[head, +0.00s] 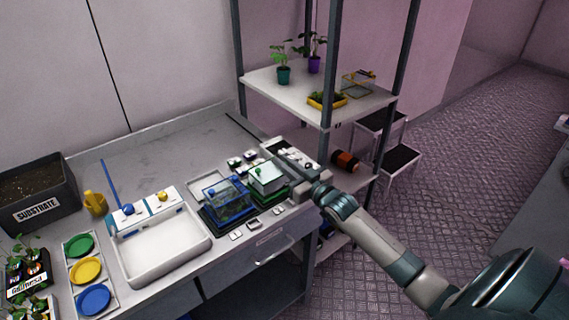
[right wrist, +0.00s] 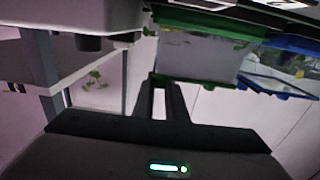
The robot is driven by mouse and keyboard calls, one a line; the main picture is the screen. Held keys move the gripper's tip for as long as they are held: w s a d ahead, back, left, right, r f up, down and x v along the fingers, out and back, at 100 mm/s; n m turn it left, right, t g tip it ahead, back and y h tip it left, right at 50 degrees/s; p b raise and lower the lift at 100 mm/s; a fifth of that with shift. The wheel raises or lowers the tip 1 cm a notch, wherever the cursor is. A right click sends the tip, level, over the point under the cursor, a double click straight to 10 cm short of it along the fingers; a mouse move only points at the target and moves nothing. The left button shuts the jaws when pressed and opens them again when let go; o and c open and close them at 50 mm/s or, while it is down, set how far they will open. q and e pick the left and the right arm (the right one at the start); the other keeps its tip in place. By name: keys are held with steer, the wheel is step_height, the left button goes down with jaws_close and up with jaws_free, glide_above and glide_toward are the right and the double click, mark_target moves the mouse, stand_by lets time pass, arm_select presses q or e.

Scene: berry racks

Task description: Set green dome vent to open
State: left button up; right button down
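The green dome (head: 268,180) is a clear box with a pale top, a green knob and a green base. It stands on the bench beside the blue dome (head: 225,204). In the right wrist view the green-edged dome (right wrist: 195,52) is just beyond my fingers, with blue edging to its right. My right gripper (head: 290,168) is at the right side of the green dome; I cannot tell if it touches. The vent's setting is too small to tell. My left gripper is out of view.
A white tray (head: 165,250), a substrate box (head: 38,195) and coloured discs (head: 86,269) are on the left of the bench. A shelf rack (head: 318,92) with potted plants rises behind my right arm. Small white items lie around the domes.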

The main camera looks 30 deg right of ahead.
steer(key=shift+w+a+b, duration=0.15)
steer(key=shift+w+b, duration=0.4)
steer(key=shift+w, duration=1.4)
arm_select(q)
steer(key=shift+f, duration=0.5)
arm_select(e)
steer(key=shift+s, duration=0.1)
steer(key=c, duration=1.8)
jaws_free()
steer(key=shift+o, duration=0.2)
